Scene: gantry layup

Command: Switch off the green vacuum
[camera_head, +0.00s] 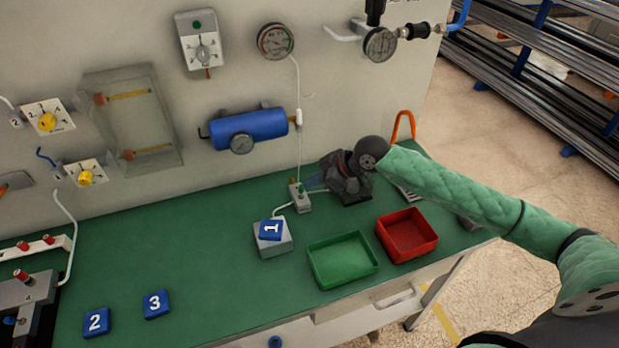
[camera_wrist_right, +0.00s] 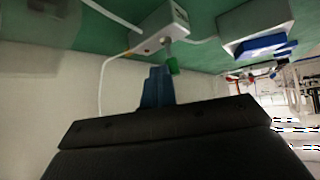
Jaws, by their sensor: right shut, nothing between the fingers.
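My right gripper (camera_head: 314,184) is shut and empty, just right of the box. My left gripper is out of view.
A grey block with blue tile 1 (camera_head: 271,229) stands in front of the valve box. A green tray (camera_head: 343,260) and a red tray (camera_head: 407,235) lie to the right. Tiles 2 (camera_head: 96,322) and 3 (camera_head: 157,304) lie at the front left. The bench middle is clear.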

